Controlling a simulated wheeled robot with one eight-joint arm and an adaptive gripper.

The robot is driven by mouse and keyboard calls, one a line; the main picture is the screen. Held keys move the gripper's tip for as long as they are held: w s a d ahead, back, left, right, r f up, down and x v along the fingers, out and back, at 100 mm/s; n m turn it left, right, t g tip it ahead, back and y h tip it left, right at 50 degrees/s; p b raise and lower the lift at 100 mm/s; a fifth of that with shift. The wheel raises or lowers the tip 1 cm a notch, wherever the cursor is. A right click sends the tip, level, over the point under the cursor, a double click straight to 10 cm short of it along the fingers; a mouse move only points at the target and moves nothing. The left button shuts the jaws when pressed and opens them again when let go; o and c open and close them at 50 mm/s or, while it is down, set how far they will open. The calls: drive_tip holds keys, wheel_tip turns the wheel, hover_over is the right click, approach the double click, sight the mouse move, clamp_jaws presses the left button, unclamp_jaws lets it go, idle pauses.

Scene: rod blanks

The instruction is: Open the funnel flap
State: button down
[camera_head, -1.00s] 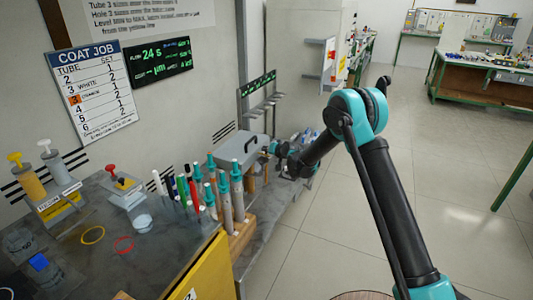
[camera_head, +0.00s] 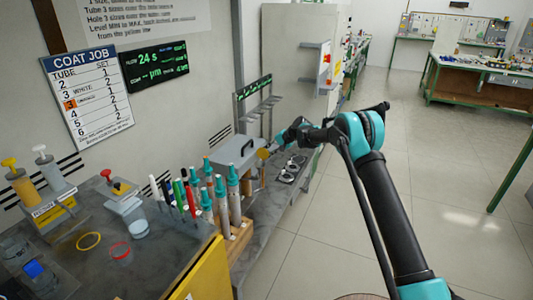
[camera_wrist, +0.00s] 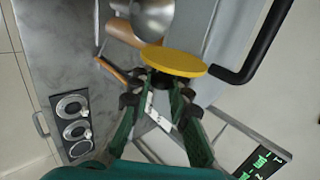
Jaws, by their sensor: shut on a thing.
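A yellow disc (camera_wrist: 174,62) shows between and just beyond my fingertips in the wrist view. My gripper (camera_wrist: 160,88) is shut on it or on a part hidden beneath it; the exact contact is not clear. In the head view the yellow disc (camera_head: 264,153) sits at the right end of a grey box (camera_head: 232,151) with a black handle. My gripper (camera_head: 274,147) reaches it from the right. A rounded metal piece (camera_wrist: 152,16), possibly the funnel, lies just beyond the disc in the wrist view. I cannot tell the flap's position.
The black handle (camera_wrist: 250,62) passes close to the disc. A black plate with several round metal sockets (camera_wrist: 73,124) lies on the grey bench. Teal-capped tubes (camera_head: 221,196) and coloured pens stand left of the box. Open floor (camera_head: 320,235) lies right of the bench.

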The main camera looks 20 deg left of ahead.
drive_tip(key=shift+w+f+m+g, duration=0.25)
drive_tip(key=shift+m+g, duration=0.05)
drive_tip(key=shift+g, duration=0.2)
idle(0.3)
drive_tip(key=c, duration=1.7)
unclamp_jaws()
drive_tip(key=v, duration=1.2)
drive_tip(key=shift+w+d, duration=0.1)
